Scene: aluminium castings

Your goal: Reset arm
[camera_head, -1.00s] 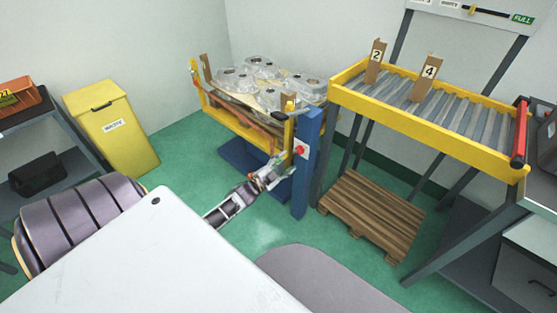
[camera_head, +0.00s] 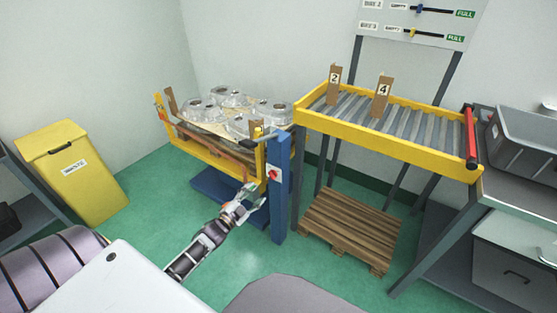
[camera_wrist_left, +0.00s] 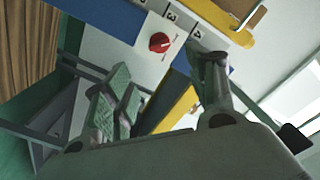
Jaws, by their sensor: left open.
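My left gripper (camera_head: 243,202) is open and empty in the head view. It is in front of the blue post (camera_head: 279,200) of the yellow lift table (camera_head: 205,152). Its fingers (camera_wrist_left: 165,100) show open in the left wrist view, with nothing between them. A red rotary switch (camera_head: 272,174) on a white plate sits on the post; it also shows in the wrist view (camera_wrist_left: 159,42), beyond the fingers. I cannot tell the exact gap between the gripper and the post. My right gripper is not in view.
Several aluminium castings (camera_head: 228,97) lie on the lift table. A yellow-framed roller conveyor (camera_head: 390,142) with cards 2 and 4 stands to the right, above a wooden pallet (camera_head: 349,226). A yellow waste bin (camera_head: 75,175) stands left. Green floor between is clear.

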